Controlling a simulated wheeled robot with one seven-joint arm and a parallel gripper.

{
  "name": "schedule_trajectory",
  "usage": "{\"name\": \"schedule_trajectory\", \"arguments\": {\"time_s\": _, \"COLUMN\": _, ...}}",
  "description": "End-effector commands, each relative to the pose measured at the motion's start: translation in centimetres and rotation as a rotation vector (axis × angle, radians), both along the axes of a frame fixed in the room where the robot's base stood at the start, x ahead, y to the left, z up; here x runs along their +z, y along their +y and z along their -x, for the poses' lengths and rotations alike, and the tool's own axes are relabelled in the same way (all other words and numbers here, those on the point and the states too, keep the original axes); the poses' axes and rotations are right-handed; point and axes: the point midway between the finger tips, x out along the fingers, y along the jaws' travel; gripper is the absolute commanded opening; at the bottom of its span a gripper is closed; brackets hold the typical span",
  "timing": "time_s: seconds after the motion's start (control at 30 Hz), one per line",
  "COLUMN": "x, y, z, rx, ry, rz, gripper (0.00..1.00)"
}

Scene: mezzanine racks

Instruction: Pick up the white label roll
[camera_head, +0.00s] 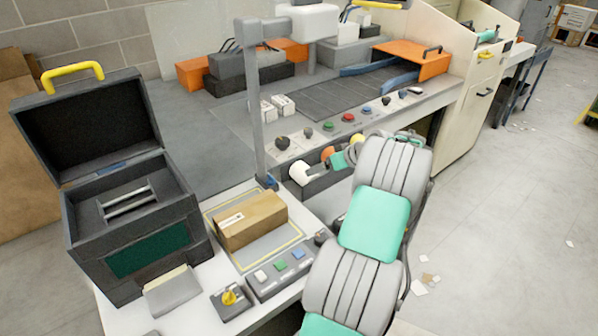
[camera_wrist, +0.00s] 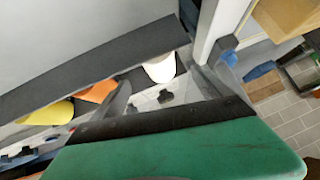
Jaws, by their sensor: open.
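The white label roll (camera_head: 299,172) sits at the near end of a row on the dark front of the control desk, left of an orange roll (camera_head: 328,153) and a yellow roll (camera_head: 355,140). In the wrist view the white roll (camera_wrist: 160,69) shows at the upper middle, partly cut off by a dark edge. My gripper (camera_head: 314,172) is right beside the white roll. In the wrist view its fingers (camera_wrist: 160,82) are spread, one on each side of the roll in the picture. I cannot tell whether they touch it. Nothing is held.
A grey post (camera_head: 255,100) rises just left of the white roll. A cardboard box (camera_head: 250,220) lies on the white table below, by a button box (camera_head: 281,275) and an open black case (camera_head: 130,235). Knobs and buttons (camera_head: 348,118) line the desk above. The floor at right is open.

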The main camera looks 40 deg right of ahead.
Motion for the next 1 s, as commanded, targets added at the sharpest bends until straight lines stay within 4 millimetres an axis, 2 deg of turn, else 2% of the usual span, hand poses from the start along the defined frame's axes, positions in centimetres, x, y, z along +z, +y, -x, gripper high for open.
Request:
{"name": "schedule_trajectory", "arguments": {"time_s": 0.2, "x": -3.0, "y": 0.1, "z": -3.0, "rx": -0.004, "ry": 0.003, "rz": -0.002, "gripper": 0.88}}
{"name": "schedule_trajectory", "arguments": {"time_s": 0.37, "x": -4.3, "y": 0.2, "z": -4.3, "rx": -0.005, "ry": 0.003, "rz": -0.002, "gripper": 0.88}}
{"name": "schedule_trajectory", "arguments": {"time_s": 0.63, "x": -7.3, "y": 0.5, "z": -7.7, "rx": -0.002, "ry": 0.002, "rz": -0.001, "gripper": 0.88}}
{"name": "schedule_trajectory", "arguments": {"time_s": 0.87, "x": -7.8, "y": 0.5, "z": -8.0, "rx": -0.004, "ry": 0.003, "rz": 0.000, "gripper": 0.88}}
{"name": "schedule_trajectory", "arguments": {"time_s": 1.0, "x": -7.7, "y": 0.5, "z": -8.0, "rx": -0.003, "ry": 0.003, "rz": -0.001, "gripper": 0.78}}
